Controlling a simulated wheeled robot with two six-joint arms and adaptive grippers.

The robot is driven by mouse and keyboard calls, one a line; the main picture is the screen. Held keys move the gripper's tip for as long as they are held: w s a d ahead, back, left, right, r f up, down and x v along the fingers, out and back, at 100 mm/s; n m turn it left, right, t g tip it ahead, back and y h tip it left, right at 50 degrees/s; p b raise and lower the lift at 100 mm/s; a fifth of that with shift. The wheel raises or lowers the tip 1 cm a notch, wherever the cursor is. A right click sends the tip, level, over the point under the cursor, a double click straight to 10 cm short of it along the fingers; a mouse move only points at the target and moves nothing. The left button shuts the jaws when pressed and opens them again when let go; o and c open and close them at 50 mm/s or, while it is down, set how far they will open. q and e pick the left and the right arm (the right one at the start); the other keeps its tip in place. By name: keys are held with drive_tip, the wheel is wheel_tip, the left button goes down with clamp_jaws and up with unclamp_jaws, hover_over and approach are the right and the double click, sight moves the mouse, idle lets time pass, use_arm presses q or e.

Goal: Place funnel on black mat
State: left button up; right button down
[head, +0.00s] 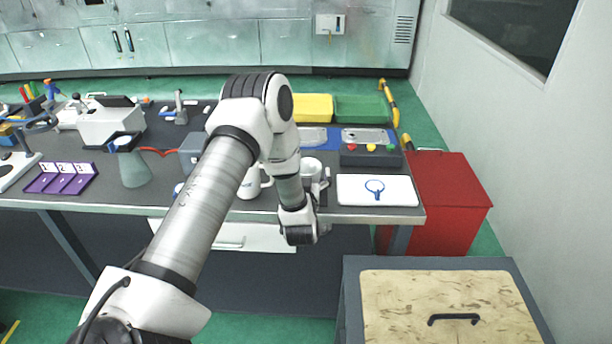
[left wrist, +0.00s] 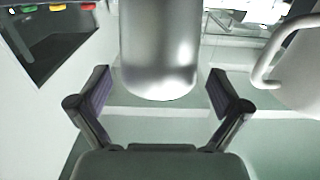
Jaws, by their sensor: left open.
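A grey-green cone (head: 134,170), wide at its base, stands on the workbench at the left; I cannot tell if it is the funnel. A black square piece with a pale round top (head: 124,142) sits at its upper end. I cannot make out a black mat for certain. My left gripper (head: 322,186) is at the bench's front edge, partly hidden by its own wrist. In the left wrist view its fingers (left wrist: 157,92) are open on either side of a silvery cylinder (left wrist: 158,55); I see gaps on both sides. My right gripper is not in view.
A white mug (left wrist: 300,65) is close at the right in the left wrist view. A black button box (head: 370,157) and a white board with a blue ring (head: 350,192) lie right of the gripper. Purple numbered tray (head: 60,178) at left; red cabinet (head: 450,190) beyond the bench's right end.

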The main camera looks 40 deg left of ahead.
use_arm(q)
drive_tip(key=b+v, duration=0.2)
drive_tip(key=v, duration=1)
drive_tip(key=s+d+f+m+g+h, duration=0.2)
drive_tip(key=d+f+h, duration=0.2)
drive_tip(key=f, duration=0.4)
drive_tip(key=s+d+f+m+g+h, duration=0.2)
drive_tip(key=s+d+f+h, duration=0.1)
drive_tip(key=d+f, duration=0.3)
drive_tip(key=s+d+f+m+g+h, duration=0.1)
drive_tip(key=s+d+f+g, duration=0.3)
drive_tip(key=s, duration=0.6)
drive_tip(key=s+d+f+m+g+h, duration=0.2)
drive_tip(key=s+f+g, duration=0.4)
drive_tip(key=s, duration=0.4)
drive_tip(key=shift+d+f+h, duration=0.55)
drive_tip(key=shift+d+h, duration=0.25)
drive_tip(key=shift+d, duration=0.35)
drive_tip(key=shift+w, duration=0.1)
drive_tip(key=shift+c, duration=0.4)
